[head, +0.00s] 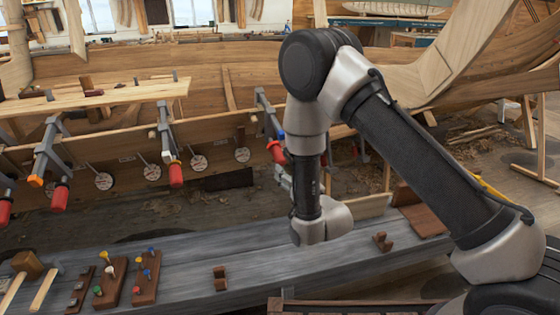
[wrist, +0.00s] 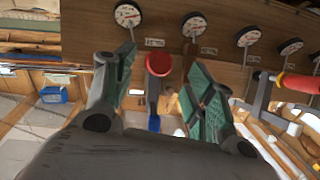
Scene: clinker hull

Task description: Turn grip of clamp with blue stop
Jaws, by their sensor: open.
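The clamp with the blue stop (head: 281,135) hangs on the hull plank in the head view, its red grip (head: 277,153) just beyond my wrist. In the wrist view the round end of that red grip (wrist: 158,64) lies between my gripper's two green-padded fingers. The blue stop (wrist: 154,124) shows below it. My gripper (wrist: 163,68) is open, with visible gaps between the fingers and the grip. In the head view my gripper (head: 283,177) is mostly hidden by my own wrist.
Other red-gripped clamps hang to the left, one with an orange stop (head: 36,181). Another red grip (wrist: 298,83) is at right in the wrist view. Dial gauges (wrist: 193,25) line the plank. A grey bench (head: 190,262) below holds pegs, mallets and wooden blocks.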

